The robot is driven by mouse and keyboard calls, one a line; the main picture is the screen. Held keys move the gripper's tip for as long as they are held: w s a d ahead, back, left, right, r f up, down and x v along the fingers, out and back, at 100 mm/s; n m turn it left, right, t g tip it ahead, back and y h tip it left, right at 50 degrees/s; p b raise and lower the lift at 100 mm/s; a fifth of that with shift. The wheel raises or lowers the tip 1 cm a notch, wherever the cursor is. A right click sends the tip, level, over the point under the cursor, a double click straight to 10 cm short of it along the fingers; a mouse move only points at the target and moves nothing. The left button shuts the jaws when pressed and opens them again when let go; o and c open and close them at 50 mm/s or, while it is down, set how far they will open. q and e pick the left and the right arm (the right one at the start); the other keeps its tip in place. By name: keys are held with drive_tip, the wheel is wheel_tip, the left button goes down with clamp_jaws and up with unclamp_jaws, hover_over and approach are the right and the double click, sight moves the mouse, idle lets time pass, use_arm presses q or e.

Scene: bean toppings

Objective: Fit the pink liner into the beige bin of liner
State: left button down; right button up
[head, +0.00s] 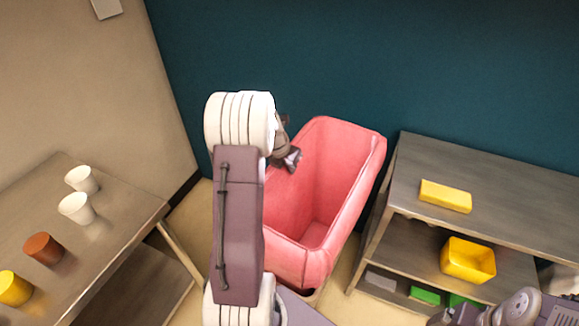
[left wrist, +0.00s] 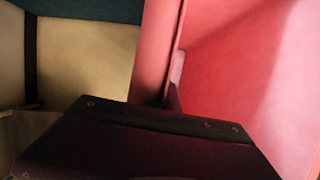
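The pink liner (head: 345,165) stands upright and open-topped in the middle of the head view, with its folded rim showing. My left arm covers its left side. My left gripper (head: 290,160) is at the liner's left rim, close to the far corner. In the left wrist view the liner's wall (left wrist: 240,75) rises right beyond the dark gripper body, and its rim stands close in front. The fingers are too hidden to tell whether they hold the rim. I cannot make out the beige bin clearly; the liner and my arm cover the place below.
A table (head: 120,215) at left carries white cups (head: 77,208), a brown cup (head: 43,248) and a yellow cup (head: 13,289). A shelf (head: 500,185) close at right holds a yellow block (head: 446,196) and a yellow bin (head: 467,260). My right arm is at bottom right.

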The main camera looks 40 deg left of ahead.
sight(284, 198)
use_arm(q)
wheel_tip(284, 198, down, 21)
drive_tip(key=b, duration=1.3)
drive_tip(key=shift+r, duration=0.15)
drive_tip(key=c, duration=1.6)
unclamp_jaws()
drive_tip(key=p+v, duration=0.5)
drive_tip(key=v, duration=0.4)
drive_tip(key=shift+a+r, duration=0.1)
